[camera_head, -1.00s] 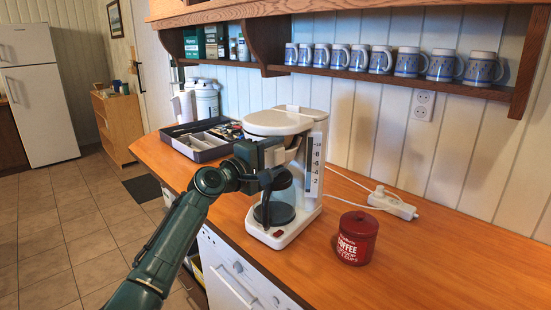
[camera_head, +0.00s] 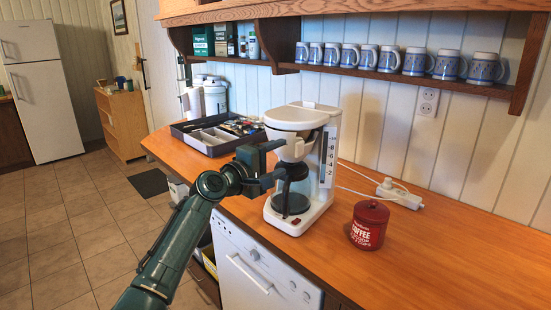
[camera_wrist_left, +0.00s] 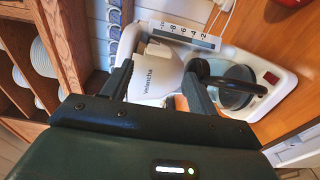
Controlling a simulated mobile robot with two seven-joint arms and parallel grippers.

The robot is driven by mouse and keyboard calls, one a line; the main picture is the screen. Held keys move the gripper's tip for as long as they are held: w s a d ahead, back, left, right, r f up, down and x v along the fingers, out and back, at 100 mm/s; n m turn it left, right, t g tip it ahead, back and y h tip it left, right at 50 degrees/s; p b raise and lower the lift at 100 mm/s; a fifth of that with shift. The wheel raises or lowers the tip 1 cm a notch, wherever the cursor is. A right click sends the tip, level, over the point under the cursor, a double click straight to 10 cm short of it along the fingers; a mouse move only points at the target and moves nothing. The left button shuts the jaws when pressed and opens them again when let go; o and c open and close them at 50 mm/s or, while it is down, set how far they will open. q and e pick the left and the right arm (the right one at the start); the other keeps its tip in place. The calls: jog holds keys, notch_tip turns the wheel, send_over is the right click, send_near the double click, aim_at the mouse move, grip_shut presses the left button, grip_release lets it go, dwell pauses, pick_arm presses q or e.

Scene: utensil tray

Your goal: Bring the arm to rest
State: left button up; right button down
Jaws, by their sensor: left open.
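My left arm (camera_head: 178,245) reaches in from the bottom left over the front edge of the counter. My left gripper (camera_head: 279,163) is open and empty, just left of the white coffee maker (camera_head: 318,185). The glass carafe (camera_head: 291,197) with its black handle sits in the coffee maker, partly behind the lower finger. In the left wrist view the open gripper (camera_wrist_left: 158,86) faces the coffee maker (camera_wrist_left: 155,72), with nothing held between the fingers. Whether a finger touches the carafe handle cannot be told. My right gripper is not in view.
A grey utensil tray (camera_head: 208,147) lies left of the coffee maker. A red coffee tin (camera_head: 369,226) and a white power strip (camera_head: 398,194) are to its right. Several mugs (camera_head: 414,62) line the shelf above. The counter's right part and the floor at left are free.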

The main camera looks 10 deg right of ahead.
pick_arm(q)
jog(key=shift+d, duration=0.1)
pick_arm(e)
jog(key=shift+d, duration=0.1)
pick_arm(q)
jog(key=s+a+f+m+y, duration=0.15)
jog(key=s+a+f, duration=0.3)
jog(key=f, duration=0.55)
jog(key=s+a+f+m+y, duration=0.1)
jog(key=s+a+f+y, duration=0.25)
jog(key=s+f, duration=0.45)
jog(key=s+a+f+m+y, duration=0.1)
jog(key=s+a+f, duration=0.3)
jog(key=f, duration=0.8)
jog(key=s+a+f+m+y, duration=0.2)
jog(key=s+a, duration=0.4)
jog(key=s, duration=0.5)
jog(key=s+a+f+m+g+y, duration=0.1)
jog(key=s+a+f+m, duration=0.4)
jog(key=s, duration=0.7)
jog(key=shift+a+f+y, duration=0.35)
jog(key=shift+a+y, duration=0.05)
jog(key=shift+y, duration=0.4)
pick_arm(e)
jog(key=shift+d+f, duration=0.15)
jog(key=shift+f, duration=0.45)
